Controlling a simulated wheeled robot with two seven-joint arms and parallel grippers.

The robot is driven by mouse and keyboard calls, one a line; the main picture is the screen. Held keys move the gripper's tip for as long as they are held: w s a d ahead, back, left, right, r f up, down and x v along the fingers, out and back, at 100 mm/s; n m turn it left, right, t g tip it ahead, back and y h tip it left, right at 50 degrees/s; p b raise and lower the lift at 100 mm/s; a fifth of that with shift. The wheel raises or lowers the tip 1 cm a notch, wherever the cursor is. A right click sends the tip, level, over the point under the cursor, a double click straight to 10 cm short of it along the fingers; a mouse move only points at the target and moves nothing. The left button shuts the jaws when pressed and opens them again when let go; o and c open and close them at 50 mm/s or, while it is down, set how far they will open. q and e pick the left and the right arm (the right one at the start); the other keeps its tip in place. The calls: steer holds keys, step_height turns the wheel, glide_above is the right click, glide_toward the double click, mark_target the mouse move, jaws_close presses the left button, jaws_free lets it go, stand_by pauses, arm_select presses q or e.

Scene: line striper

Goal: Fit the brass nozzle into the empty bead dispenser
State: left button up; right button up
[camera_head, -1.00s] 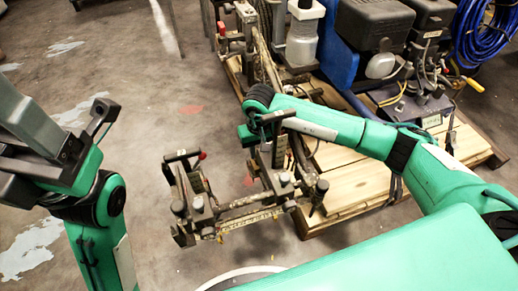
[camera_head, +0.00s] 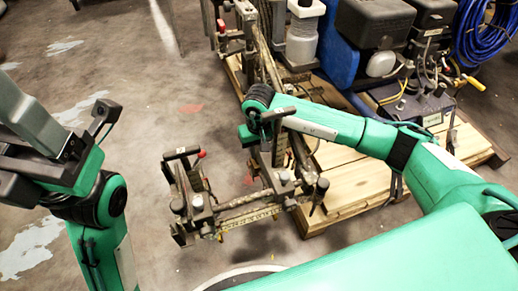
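Two bead dispensers with dark clamp frames sit on the striper's worn bar in the middle: the left one (camera_head: 190,170) has a red knob, and the right one (camera_head: 281,155) stands partly behind my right wrist. I cannot tell which is empty. I cannot make out the brass nozzle. My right arm reaches in from the right, with its black ribbed wrist above the right dispenser.
The striper's engine (camera_head: 372,35), a white bottle (camera_head: 301,38) and a blue hose coil (camera_head: 484,35) are at the upper right. A wooden pallet (camera_head: 360,185) lies under the machine. The concrete floor (camera_head: 130,70) between my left arm and the dispensers is clear.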

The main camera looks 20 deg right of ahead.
steer(key=shift+f, duration=0.35)
steer(key=shift+f+b, duration=0.2)
steer(key=shift+b, duration=0.2)
